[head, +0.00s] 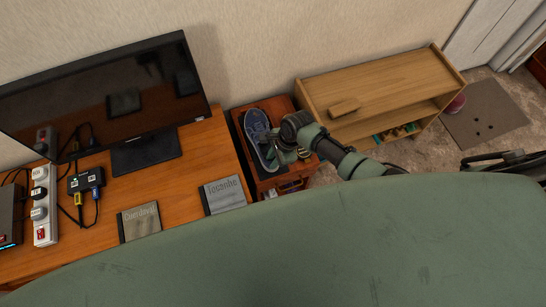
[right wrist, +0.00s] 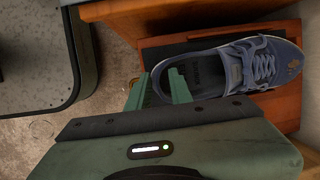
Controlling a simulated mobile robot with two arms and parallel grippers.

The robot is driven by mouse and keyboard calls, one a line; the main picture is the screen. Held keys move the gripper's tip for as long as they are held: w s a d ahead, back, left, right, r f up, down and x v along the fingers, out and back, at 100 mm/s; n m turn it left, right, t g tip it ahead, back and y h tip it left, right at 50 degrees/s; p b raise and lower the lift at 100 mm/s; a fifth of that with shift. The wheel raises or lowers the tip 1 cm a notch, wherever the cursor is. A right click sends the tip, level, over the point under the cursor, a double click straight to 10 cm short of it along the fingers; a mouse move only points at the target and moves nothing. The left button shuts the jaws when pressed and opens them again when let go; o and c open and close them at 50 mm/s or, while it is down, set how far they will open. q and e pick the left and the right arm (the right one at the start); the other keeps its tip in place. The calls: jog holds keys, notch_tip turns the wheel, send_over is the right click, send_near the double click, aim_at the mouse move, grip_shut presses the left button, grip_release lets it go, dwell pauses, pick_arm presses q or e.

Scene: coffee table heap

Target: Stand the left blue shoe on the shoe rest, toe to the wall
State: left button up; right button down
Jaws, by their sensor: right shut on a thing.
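The blue shoe (head: 255,126) with laces lies over a red-brown wooden stand with a dark top (head: 283,107), which looks like the shoe rest, between the desk and the shelf unit. Its toe points to the wall. My right gripper (head: 283,155) is at its heel end. In the right wrist view the shoe (right wrist: 230,65) lies sole down, laces up, toe to the right. The right gripper (right wrist: 162,88) is shut on the heel edge, one finger inside the opening. I cannot tell whether the sole touches the stand (right wrist: 295,105). My left gripper is not in view.
A desk (head: 185,165) with a monitor (head: 110,95) and two flat cases stands left of the stand. A low wooden shelf unit (head: 385,80) stands right, a small wooden block (head: 343,107) on top. A grey mat (head: 490,112) lies farther right.

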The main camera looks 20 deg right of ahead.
jog(key=shift+f+b, duration=0.4)
jog(key=shift+f, duration=0.25)
dwell(0.5)
jog(key=c, duration=1.2)
grip_release()
